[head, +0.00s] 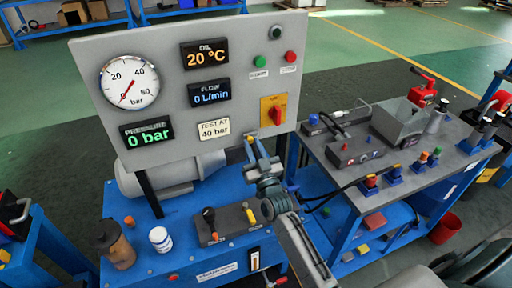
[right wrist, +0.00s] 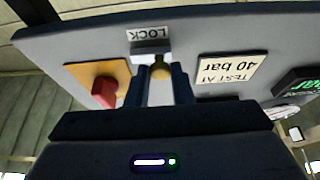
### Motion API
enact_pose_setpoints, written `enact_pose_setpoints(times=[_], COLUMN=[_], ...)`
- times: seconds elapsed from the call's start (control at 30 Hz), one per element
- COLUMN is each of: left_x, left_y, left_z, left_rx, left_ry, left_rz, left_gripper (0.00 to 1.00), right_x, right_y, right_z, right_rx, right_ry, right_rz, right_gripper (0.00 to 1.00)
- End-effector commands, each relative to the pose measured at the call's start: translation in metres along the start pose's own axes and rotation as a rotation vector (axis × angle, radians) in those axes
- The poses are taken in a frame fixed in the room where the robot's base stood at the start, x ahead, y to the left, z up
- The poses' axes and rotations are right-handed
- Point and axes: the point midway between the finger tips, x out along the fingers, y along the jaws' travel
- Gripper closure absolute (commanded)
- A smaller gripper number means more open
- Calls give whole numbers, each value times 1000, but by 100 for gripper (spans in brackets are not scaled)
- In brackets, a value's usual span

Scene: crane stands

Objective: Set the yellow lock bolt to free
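The yellow lock bolt (right wrist: 161,71) has a round yellow knob and sits under a plate marked LOCK (right wrist: 150,33) on the grey panel, upside down in the right wrist view. In the head view, its yellow end (head: 250,138) shows just above my right gripper (head: 257,152). My right gripper (right wrist: 162,78) reaches up to the panel with one finger on each side of the knob. I cannot tell whether the fingers touch it. The bolt's shaft is mostly hidden. My left gripper is not in view.
Close beside the bolt is a red rotary switch on a yellow plate (head: 273,110). A TEST AT 40 bar label (head: 214,129) is on its other side. Below are small levers (head: 210,217), a white jar (head: 160,240) and a brown bottle (head: 115,244). A grey workbench (head: 395,165) stands at right.

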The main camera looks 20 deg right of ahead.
Motion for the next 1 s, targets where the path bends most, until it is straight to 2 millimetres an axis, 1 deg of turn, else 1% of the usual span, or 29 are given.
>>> enact_pose_setpoints(times=[0.03,0.1,0.37,0.47,0.57,0.8,0.9,1.0], left_x=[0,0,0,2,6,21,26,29], left_y=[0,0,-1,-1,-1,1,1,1], left_z=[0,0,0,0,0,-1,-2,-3], left_rx=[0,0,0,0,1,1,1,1], left_ry=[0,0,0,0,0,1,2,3], left_rz=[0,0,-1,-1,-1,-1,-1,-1], left_gripper=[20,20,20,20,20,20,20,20], right_x=[0,0,-1,-6,-18,-68,-86,-98], right_y=[-1,-1,0,0,-1,-2,-2,-2], right_z=[1,1,1,2,3,4,4,3], right_rx=[1,1,0,0,0,0,0,-1], right_ry=[-3,-3,-2,-3,-3,-5,-4,-4], right_rz=[0,0,0,0,0,-1,-1,-2], right_gripper=[72,58,57,57,57,57,57,57])
